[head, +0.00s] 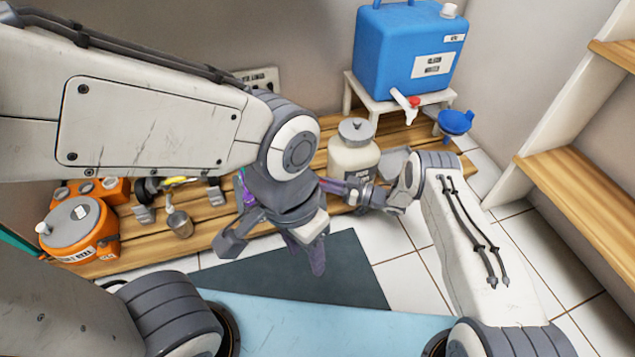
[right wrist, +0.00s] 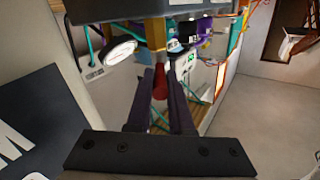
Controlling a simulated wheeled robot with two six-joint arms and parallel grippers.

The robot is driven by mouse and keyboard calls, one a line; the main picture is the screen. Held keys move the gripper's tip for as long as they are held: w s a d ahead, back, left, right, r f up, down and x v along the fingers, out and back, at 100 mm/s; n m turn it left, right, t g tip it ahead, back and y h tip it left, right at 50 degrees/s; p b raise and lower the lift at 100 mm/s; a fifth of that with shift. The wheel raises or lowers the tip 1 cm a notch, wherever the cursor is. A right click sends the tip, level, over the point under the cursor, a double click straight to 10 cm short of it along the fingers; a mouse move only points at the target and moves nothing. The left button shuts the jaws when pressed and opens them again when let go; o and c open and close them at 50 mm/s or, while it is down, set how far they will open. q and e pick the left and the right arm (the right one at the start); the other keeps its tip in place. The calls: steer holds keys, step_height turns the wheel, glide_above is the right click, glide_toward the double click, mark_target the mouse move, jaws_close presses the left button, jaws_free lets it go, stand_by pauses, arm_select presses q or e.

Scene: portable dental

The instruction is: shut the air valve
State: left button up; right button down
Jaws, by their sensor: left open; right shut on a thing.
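In the right wrist view, a red handle (right wrist: 160,82) hangs below a brass-coloured fitting (right wrist: 155,34) under a dark box; it looks like the air valve's lever. My right gripper (right wrist: 163,80) is shut on this red handle, with a dark finger on either side of it. In the head view the handle is hidden behind my left wrist, and only part of my right wrist shows. My left gripper (head: 270,238) is open and empty above the floor, in front of the low wooden platform.
A blue water tank (head: 410,50) with a red-handled tap stands on a white stand. A cream jar (head: 352,155), a metal cup (head: 180,223) and an orange canister (head: 78,225) stand on the wooden platform (head: 150,245). Wooden shelves (head: 590,190) are at the right.

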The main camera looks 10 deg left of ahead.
steer(key=c, duration=0.8)
jaws_free()
steer(key=shift+d, duration=0.25)
steer(key=p+v, duration=0.4)
steer(key=v, duration=0.6)
steer(key=shift+s, duration=0.1)
